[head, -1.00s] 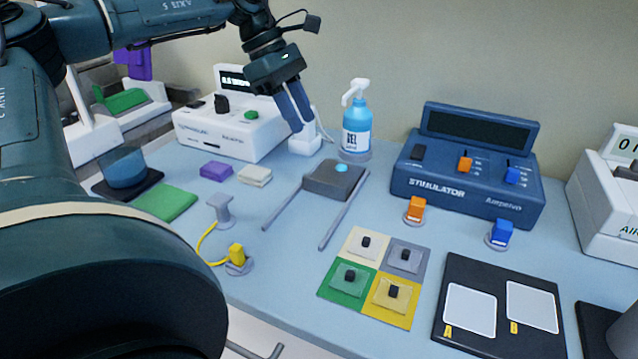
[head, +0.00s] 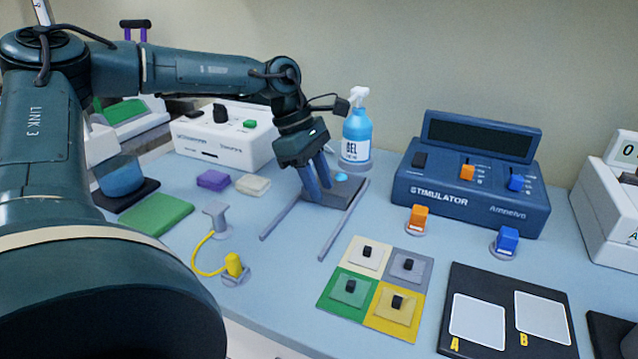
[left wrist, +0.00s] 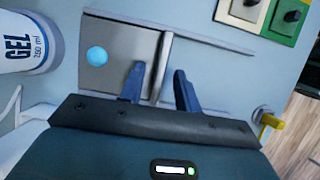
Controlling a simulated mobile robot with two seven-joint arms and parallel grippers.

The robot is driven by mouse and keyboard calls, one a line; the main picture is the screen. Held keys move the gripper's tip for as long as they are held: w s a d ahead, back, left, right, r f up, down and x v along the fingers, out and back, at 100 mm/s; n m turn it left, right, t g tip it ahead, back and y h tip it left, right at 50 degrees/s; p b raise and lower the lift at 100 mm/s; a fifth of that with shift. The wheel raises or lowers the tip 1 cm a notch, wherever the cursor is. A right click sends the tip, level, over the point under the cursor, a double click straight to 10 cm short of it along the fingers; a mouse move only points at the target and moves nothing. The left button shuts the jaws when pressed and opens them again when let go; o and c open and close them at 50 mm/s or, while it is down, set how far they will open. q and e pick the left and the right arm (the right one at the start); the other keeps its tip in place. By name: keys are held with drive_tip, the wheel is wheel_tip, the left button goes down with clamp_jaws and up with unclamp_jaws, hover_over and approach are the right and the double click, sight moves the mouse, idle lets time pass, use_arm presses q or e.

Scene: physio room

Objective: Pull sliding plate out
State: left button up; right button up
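The sliding plate (head: 347,190) is a dark grey slab with a light-blue dot, at the back end of two parallel grey rails. In the left wrist view the plate (left wrist: 110,72) has a raised light-grey lip (left wrist: 161,66) along one edge. My left gripper (head: 319,194) points down at the plate's front edge and hides part of it. In the left wrist view its two blue fingers (left wrist: 158,86) stand apart, one on each side of the lip's line, with a gap between them. Contact with the lip cannot be told. My right gripper is not in view.
A gel bottle (head: 357,135) stands just behind the plate. A blue stimulator (head: 470,185) is to the right, a white device (head: 225,135) to the left. Coloured pads (head: 345,292) lie right of the rails' front ends. The table between the rails is clear.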

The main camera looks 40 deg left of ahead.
use_arm(q)
drive_tip(key=shift+f, duration=0.1)
drive_tip(key=shift+c, duration=0.4)
clamp_jaws()
